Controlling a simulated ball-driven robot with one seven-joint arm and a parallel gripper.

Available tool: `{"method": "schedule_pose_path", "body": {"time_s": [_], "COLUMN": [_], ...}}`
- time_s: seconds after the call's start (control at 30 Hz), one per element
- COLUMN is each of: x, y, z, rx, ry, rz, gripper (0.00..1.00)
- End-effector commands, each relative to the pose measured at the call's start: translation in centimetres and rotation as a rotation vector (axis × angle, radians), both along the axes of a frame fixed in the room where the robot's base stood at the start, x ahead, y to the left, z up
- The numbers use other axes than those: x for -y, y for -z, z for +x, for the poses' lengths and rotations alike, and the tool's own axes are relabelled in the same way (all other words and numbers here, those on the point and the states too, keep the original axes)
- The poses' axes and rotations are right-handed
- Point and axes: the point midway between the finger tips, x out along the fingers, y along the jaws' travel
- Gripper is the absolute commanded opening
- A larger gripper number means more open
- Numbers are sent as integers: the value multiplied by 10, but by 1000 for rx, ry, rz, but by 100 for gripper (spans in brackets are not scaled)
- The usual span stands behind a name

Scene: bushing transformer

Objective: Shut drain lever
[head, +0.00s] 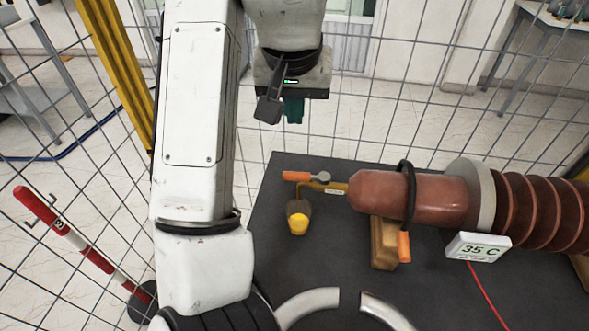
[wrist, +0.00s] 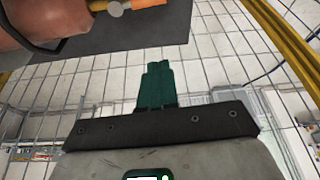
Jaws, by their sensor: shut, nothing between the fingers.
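The drain lever has an orange handle (head: 296,176) lying level and pointing left from a grey pivot (head: 322,177). It sits on a brass pipe (head: 336,187) at the left end of the reddish-brown bushing (head: 380,197). My gripper (head: 293,112) is above and beyond the lever in the head view, clear of it, with its teal fingers pointing down. In the wrist view the fingers (wrist: 158,82) are together and empty. An orange piece, probably the lever handle (wrist: 150,3), is cut off at the top edge there.
A brown cup with a yellow top (head: 298,222) stands below the pipe. A black strap with an orange handle (head: 404,246) circles the bushing. A 35 C display (head: 479,247) is in front. Mesh fence (head: 450,100) surrounds the dark table (head: 262,225). A red-white post (head: 75,235) stands left.

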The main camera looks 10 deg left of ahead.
Motion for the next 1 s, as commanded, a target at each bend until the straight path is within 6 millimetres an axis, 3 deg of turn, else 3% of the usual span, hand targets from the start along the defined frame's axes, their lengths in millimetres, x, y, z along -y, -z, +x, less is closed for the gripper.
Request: {"method": "schedule_pose_path", "body": {"time_s": [0.33, 0.67, 1.0], "x": [0, -2, 0], "y": [34, 95, 103], "z": [11, 33, -1], "rx": [-3, -4, 1], "ry": [-1, -1, 0], "rz": [-4, -1, 0], "gripper": [0, 0, 0]}}
